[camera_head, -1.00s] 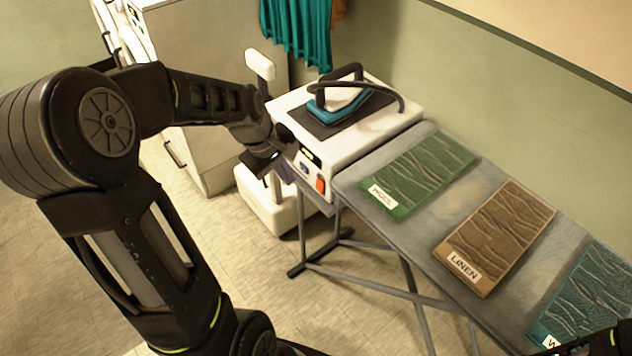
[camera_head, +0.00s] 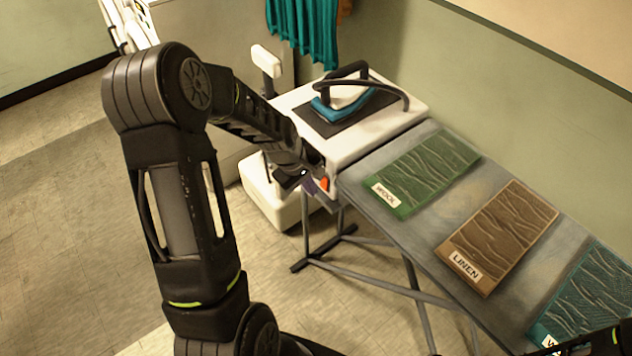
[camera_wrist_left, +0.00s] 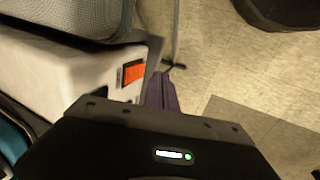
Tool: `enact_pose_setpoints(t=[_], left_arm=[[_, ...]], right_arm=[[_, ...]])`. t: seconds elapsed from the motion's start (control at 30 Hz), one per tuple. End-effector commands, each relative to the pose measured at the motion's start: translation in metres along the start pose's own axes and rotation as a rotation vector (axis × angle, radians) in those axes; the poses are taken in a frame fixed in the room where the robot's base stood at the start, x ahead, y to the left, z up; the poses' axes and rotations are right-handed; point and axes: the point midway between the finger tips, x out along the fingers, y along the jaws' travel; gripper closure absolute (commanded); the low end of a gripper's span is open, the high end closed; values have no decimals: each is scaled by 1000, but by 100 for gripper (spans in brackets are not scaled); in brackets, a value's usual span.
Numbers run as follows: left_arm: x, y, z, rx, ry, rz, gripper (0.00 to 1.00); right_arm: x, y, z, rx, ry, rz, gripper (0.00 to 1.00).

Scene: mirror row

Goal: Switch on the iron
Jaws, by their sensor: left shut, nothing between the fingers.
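The iron (camera_head: 345,98), teal and white with a black handle, rests on the dark pad of a white ironing station (camera_head: 385,128) in the head view. An orange switch (camera_head: 324,184) on the station's front is partly hidden by my left gripper (camera_head: 318,174). My left gripper is shut and empty, close in front of that panel; I cannot tell whether it touches. In the left wrist view the orange switch (camera_wrist_left: 133,73) shows on the white station front (camera_wrist_left: 75,72), beyond the dark gripper body. My right gripper is not in view.
The grey board (camera_head: 425,225) extends right, bearing green wool (camera_head: 428,172), brown linen (camera_head: 500,235) and teal (camera_head: 590,300) cloth panels. Part of my right arm shows at the lower right. A white stand (camera_head: 268,200) is behind my left gripper. Open floor lies left.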

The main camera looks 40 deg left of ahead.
Motion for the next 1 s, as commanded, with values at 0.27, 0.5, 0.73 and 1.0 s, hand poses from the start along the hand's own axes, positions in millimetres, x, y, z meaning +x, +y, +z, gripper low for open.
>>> enact_pose_setpoints(t=[0.27,0.5,0.73,1.0], left_arm=[[8,17,0,-1,-1,-2,100],[8,18,0,0,0,-1,100],[12,22,0,0,0,-1,100],[10,22,0,0,-1,-2,100]], right_arm=[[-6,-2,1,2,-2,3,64],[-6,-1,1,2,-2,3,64],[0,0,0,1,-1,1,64],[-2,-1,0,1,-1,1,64]])
